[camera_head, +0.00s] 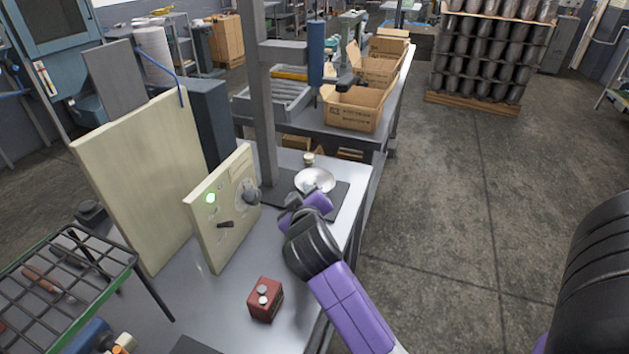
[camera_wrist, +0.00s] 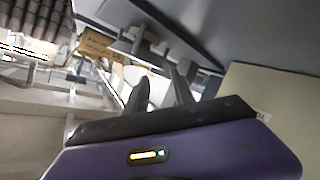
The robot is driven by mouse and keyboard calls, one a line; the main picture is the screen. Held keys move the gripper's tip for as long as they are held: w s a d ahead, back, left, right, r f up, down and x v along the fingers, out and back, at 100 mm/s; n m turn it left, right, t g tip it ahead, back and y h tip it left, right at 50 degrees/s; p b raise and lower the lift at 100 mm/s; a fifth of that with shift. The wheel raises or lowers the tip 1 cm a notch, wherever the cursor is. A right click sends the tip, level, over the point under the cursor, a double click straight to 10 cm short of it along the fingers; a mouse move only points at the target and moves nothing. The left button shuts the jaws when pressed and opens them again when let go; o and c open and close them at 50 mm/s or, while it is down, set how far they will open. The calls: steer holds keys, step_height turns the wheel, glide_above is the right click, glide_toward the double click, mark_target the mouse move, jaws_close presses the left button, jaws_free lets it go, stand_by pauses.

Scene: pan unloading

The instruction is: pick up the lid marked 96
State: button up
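A round, shiny silver dish-like piece (camera_head: 318,176) lies on a dark mat (camera_head: 340,197) on the metal bench. It may be a lid or a pan. No number 96 can be read in either view. My gripper (camera_head: 309,188) is at the near edge of this silver piece, and whether it touches is unclear. In the wrist view the two dark fingers of my gripper (camera_wrist: 160,88) stand apart, with a pale shape behind the gap and nothing clearly held.
A grey column (camera_head: 262,110) rises behind the mat. A cream control panel (camera_head: 222,215) with a green light stands to the left. A red box (camera_head: 265,300) with round buttons sits nearer. Cardboard boxes (camera_head: 352,108) are farther back.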

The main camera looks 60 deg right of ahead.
mark_target(314, 183)
steer(key=shift+p+x, duration=0.5)
steer(key=shift+x, duration=2.25)
steer(key=shift+a+f, duration=0.1)
steer(key=shift+f, duration=0.1)
jaws_close()
